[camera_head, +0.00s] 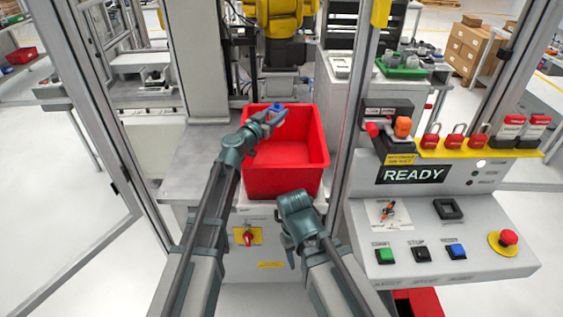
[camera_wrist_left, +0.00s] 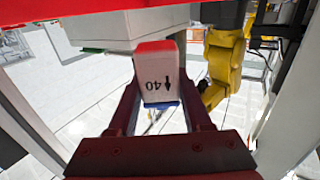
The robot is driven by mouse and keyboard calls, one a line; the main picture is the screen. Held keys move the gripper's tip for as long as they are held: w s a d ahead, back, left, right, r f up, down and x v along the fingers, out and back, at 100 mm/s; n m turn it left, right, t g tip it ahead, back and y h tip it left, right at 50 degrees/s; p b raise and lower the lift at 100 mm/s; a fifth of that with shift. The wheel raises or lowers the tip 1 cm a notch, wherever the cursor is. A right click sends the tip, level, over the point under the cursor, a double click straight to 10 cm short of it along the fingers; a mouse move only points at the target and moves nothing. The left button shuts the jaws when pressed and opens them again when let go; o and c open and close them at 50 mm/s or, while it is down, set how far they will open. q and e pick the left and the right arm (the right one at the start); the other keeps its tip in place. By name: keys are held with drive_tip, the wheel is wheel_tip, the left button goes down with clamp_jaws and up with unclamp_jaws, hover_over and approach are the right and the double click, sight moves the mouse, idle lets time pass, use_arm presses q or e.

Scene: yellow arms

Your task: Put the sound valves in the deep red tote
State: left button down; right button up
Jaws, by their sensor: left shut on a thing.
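The deep red tote (camera_head: 286,182) stands on the grey bench in the middle of the head view; the part of its inside that I see is bare. My left gripper (camera_head: 272,116) is over the tote's left rear part, shut on a valve. Only a blue bit of the valve shows there. In the left wrist view the valve (camera_wrist_left: 158,75) sits between the fingers, with a white face marked 40 and an arrow, a red end and a blue end. My right gripper (camera_head: 290,258) is low in front of the tote; its fingers are too unclear to read.
A green tray (camera_head: 402,72) with several grey parts stands on a cabinet at the back right. A control panel (camera_head: 440,225) with buttons and red padlocks is at the right. A frame post (camera_head: 352,110) rises just right of the tote. A yellow robot arm (camera_head: 282,20) stands behind.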

sight(277, 104)
use_arm(q)
drive_tip(key=shift+f, duration=0.55)
use_arm(e)
drive_tip(key=shift+f, duration=0.5)
use_arm(q)
drive_tip(key=shift+c, duration=1.3)
unclamp_jaws()
drive_tip(key=shift+r, duration=0.2)
use_arm(e)
drive_tip(key=shift+r, duration=0.15)
use_arm(q)
drive_tip(key=shift+r+p, duration=0.35)
drive_tip(key=shift+p, duration=0.05)
drive_tip(key=r+p, duration=0.1)
drive_tip(key=s+r+p, duration=0.1)
drive_tip(key=r+p, duration=0.1)
drive_tip(key=shift+r, duration=0.1)
drive_tip(key=s, duration=1.5)
drive_tip(key=shift+r+p, duration=0.4)
drive_tip(key=shift+p, duration=0.05)
use_arm(e)
wheel_tip(277, 104, up, 5)
drive_tip(key=shift+f, duration=0.15)
